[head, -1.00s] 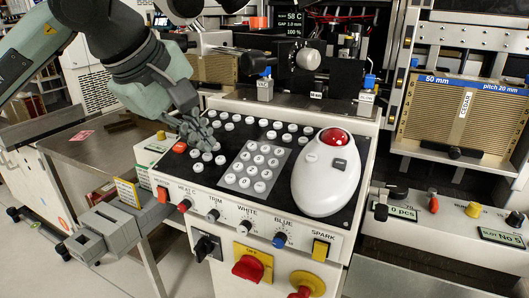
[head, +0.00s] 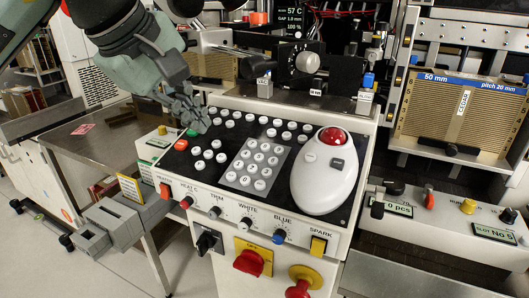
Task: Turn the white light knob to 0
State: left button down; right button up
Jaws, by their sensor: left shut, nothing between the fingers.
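The white light knob (head: 245,224) is a small white-capped knob on the front face of the console, under the label WHITE. It sits between the TRIM knob (head: 214,212) and the blue BLUE knob (head: 279,237). My left gripper (head: 197,122) is shut and empty above the back left of the black key panel, up and to the left of the white knob and apart from it. The fine pointer mark of the white knob is too small to read. My right gripper is not in view.
A white trackball unit with a red ball (head: 325,170) fills the right of the panel. A grey gripper-like fixture (head: 118,222) juts out left. Space before the console is clear.

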aim_at(244, 225)
jog(key=k+j, duration=0.3)
jog(key=k, duration=0.15)
jog(key=k+j, duration=0.3)
jog(key=k, duration=0.15)
